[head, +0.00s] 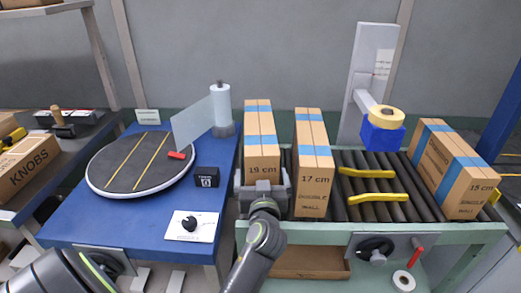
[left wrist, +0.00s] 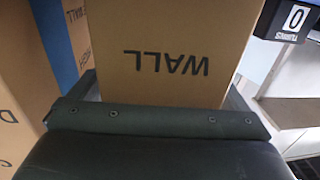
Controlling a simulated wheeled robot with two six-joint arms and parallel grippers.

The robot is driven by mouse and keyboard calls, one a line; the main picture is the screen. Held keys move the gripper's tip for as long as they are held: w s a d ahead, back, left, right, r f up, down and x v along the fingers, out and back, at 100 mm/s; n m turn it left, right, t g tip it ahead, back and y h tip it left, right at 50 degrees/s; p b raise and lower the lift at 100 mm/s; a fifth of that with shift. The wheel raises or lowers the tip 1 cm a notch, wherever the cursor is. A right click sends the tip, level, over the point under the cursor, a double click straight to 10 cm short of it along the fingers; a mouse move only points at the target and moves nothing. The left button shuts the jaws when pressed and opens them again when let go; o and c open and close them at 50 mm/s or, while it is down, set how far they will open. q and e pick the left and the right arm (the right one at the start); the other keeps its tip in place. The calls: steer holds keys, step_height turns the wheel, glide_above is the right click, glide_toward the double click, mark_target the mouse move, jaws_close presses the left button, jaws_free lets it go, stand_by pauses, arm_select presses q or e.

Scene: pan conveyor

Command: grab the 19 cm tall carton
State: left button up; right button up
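The 19 cm carton (head: 262,152) stands upright at the left end of the roller conveyor, brown with blue tape bands. My left gripper (head: 262,188) is at the low front of this carton, its fingers spread to either side. In the left wrist view the carton (left wrist: 170,45) fills the space between the fingers (left wrist: 165,95), with the word WALL upside down. The fingers look open around it, with a narrow gap at the left one. Whether either finger touches is hard to tell. My right gripper is not in view.
The 17 cm carton (head: 313,180) stands close on the right of the 19 cm one, leaving little room. A 15 cm carton (head: 458,178) is farther right. Yellow bars (head: 377,197) lie over the rollers. The blue table (head: 110,233) with a turntable (head: 112,172) is left.

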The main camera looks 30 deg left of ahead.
arm_select(q)
steer(key=c, duration=1.4)
steer(key=shift+w, duration=0.1)
steer(key=shift+r, duration=0.15)
